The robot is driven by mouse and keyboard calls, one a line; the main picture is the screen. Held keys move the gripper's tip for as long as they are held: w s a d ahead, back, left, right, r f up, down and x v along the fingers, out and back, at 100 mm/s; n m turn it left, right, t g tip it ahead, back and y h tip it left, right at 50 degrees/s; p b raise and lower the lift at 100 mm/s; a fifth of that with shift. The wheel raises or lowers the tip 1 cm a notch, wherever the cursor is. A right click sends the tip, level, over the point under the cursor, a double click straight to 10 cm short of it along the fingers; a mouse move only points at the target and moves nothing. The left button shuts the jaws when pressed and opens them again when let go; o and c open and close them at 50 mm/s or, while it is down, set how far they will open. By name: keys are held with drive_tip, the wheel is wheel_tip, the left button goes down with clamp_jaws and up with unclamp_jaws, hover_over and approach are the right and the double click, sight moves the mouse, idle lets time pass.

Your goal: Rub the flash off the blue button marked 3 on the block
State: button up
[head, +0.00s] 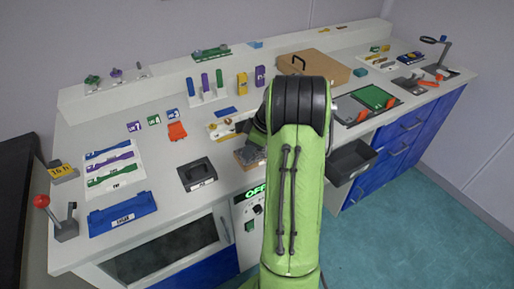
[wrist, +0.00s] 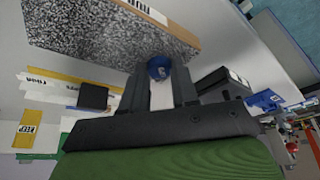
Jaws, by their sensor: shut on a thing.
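My gripper (wrist: 160,80) is shut on a small blue button (wrist: 158,65), held between the fingertips in the wrist view. A pale mark shows on the button, but I cannot read it surely. The block (wrist: 105,32) has a speckled grey face and a tan edge with a white label. The button is right at the block's speckled face; I cannot tell whether they touch. In the head view the block (head: 243,161) lies near the bench's front edge, partly covered by my gripper and arm. The button is hidden there.
Purple (head: 134,127), green (head: 154,120) and blue (head: 173,114) small pieces lie to the left, near an orange piece (head: 177,131). A dark grey box (head: 198,175) stands left of the block. An open dark drawer (head: 352,162) juts out at the right.

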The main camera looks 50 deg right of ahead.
drive_tip(key=shift+a+f, duration=0.1)
drive_tip(key=shift+a, duration=0.25)
wheel_tip(320, 180, up, 7)
drive_tip(key=p, duration=0.6)
drive_tip(key=shift+w+r, duration=0.1)
drive_tip(key=shift+r, duration=0.1)
drive_tip(key=shift+f, duration=0.1)
drive_tip(key=shift+d, duration=0.1)
